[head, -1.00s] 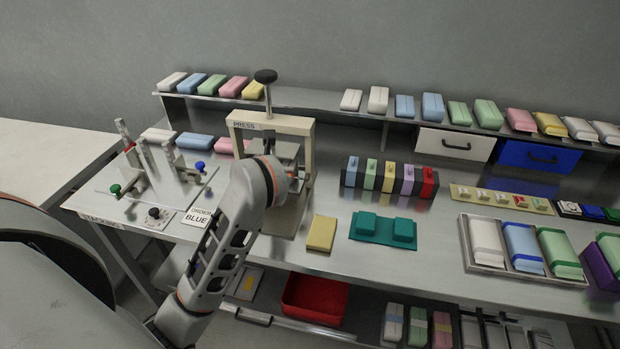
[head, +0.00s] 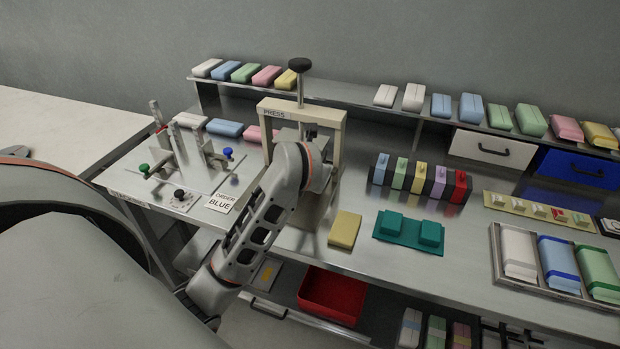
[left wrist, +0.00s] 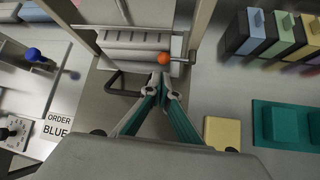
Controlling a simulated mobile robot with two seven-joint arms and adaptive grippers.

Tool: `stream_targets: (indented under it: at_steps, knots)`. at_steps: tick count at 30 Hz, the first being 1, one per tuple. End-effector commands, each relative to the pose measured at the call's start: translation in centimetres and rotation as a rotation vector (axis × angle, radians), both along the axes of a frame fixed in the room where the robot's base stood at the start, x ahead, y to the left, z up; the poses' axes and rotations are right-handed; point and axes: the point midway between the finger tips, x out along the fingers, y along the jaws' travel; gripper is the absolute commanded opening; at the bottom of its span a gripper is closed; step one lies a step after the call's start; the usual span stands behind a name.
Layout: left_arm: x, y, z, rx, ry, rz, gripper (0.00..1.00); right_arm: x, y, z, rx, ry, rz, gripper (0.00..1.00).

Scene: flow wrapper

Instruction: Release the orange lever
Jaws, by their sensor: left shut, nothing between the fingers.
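The orange lever shows in the left wrist view as an orange ball knob (left wrist: 164,58) at the front of the press, on a thin rod at its right side. My left gripper (left wrist: 160,78) is shut and empty, its fingertips just in front of the knob with a small apparent gap. I cannot tell whether they touch. In the head view the press (head: 331,118) stands on the bench, and my left arm hides its lower front, the knob and the gripper. My right gripper is not in view.
A yellow block (head: 345,229) and a teal fixture (head: 408,235) lie right of the press. A black handle (left wrist: 120,88) sits left of my fingers. The wrapper unit with green and blue knobs (head: 228,152) stands left. A red bin (head: 333,294) is below.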

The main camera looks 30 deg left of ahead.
Motion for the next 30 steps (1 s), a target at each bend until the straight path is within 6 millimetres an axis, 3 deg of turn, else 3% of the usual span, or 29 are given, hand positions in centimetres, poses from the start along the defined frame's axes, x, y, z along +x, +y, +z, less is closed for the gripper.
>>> stream_targets:
  at_steps: [3, 9, 23, 30]
  knots:
    - [1.2, 0.6, -1.5, 0.000, 0.001, 0.000, 0.00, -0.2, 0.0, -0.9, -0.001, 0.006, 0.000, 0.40]
    - [2.4, 1.2, -2.6, 0.001, 0.000, 0.001, 0.00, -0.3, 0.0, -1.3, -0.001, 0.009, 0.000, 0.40]
    - [2.6, 1.3, -2.7, 0.003, -0.002, 0.000, 0.00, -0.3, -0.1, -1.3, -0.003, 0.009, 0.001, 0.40]
    - [2.6, 1.3, -2.3, 0.047, 0.009, -0.001, 0.00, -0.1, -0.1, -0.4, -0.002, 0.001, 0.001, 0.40]
